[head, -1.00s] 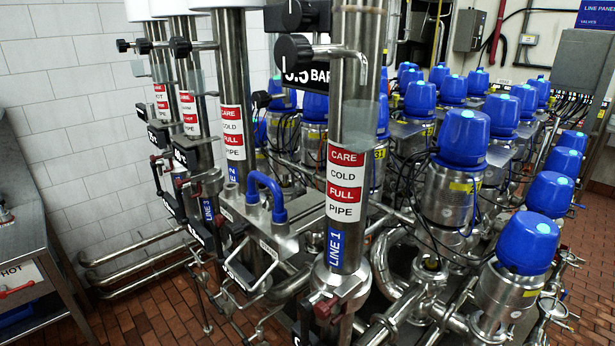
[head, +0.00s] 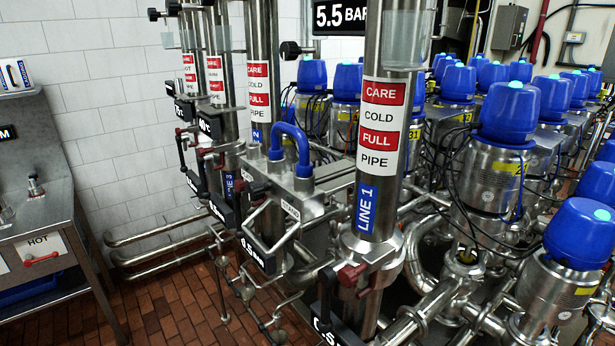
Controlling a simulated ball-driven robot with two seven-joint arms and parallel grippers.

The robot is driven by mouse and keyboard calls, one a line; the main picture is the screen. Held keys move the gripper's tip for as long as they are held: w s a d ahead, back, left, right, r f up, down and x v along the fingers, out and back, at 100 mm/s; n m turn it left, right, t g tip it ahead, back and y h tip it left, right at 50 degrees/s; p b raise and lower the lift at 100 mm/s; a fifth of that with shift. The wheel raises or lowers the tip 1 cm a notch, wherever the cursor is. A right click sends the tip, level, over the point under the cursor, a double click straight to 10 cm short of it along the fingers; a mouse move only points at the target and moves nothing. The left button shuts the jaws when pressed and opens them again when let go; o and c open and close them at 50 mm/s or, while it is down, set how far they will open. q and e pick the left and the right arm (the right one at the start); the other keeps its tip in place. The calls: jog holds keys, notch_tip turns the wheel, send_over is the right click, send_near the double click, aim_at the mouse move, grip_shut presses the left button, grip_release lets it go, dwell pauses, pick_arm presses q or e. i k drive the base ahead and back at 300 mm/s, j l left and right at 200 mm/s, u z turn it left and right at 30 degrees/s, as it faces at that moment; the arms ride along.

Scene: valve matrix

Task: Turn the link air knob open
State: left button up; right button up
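Neither of my grippers is in view. I cannot pick out a knob marked as the link air knob. A steel block (head: 300,190) with a blue U-shaped hose (head: 303,150) on top stands between the upright pipes, left of the LINE 1 pipe (head: 395,190). A small plate on its front carries lettering too small to read. Dark red fittings (head: 352,276) sit low on the LINE 1 pipe.
A steel bench (head: 45,205) with a HOT sign (head: 42,248) and a red handle stands at the left. Blue-capped valves (head: 510,110) crowd the right side. Low horizontal pipes (head: 160,250) run along the tiled wall. Brick floor (head: 170,310) lies open between bench and pipes.

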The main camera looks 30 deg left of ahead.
aim_at(255, 190)
jog(key=u, duration=0.4)
jog(key=k+u, duration=0.15)
jog(key=u, duration=0.3)
jog(key=k+u, duration=0.1)
jog(key=u, duration=0.3)
